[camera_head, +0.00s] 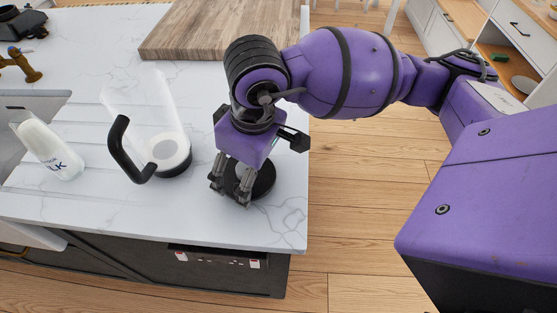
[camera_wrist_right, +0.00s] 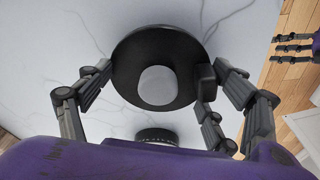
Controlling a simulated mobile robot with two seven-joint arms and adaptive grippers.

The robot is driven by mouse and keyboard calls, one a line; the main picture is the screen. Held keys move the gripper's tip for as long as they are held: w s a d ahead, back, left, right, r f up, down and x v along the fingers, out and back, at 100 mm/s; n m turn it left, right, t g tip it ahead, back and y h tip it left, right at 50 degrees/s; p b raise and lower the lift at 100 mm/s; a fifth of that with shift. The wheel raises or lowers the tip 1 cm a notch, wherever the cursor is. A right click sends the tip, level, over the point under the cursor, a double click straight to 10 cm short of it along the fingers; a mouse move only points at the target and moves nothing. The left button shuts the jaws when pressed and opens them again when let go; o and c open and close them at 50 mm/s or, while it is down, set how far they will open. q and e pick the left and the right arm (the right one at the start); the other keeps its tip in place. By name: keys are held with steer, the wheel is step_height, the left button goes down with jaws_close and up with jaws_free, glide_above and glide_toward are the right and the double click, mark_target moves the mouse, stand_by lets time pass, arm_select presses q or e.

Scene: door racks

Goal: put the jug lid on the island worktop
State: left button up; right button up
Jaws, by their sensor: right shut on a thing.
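The jug lid is a round black disc with a pale knob in the middle. In the head view the lid (camera_head: 264,183) is at the front right corner of the island worktop (camera_head: 215,225). My right gripper (camera_head: 232,192) points down over it and is shut on it. In the wrist view the lid (camera_wrist_right: 130,73) sits between the fingers of my right gripper (camera_wrist_right: 160,95). I cannot tell whether the lid touches the marble. A gripper with dark fingers, seemingly my left one (camera_wrist_right: 295,47), shows small at the wrist view's right edge; its opening is unclear.
A clear jug (camera_head: 158,115) with a black handle stands left of my right gripper. A milk bottle (camera_head: 50,150) stands further left by the sink (camera_head: 30,105). A wooden board (camera_head: 200,30) lies at the back. The worktop's right edge is close, with wooden floor (camera_head: 360,200) beyond.

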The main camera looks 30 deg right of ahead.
steer(key=shift+a+f, duration=0.1)
steer(key=shift+f, duration=0.2)
steer(key=o, duration=1.2)
steer(key=shift+r, duration=0.5)
step_height(320, 180, up, 11)
steer(key=s+d, duration=0.1)
steer(key=shift+s+r, duration=0.15)
steer(key=shift+s, duration=0.1)
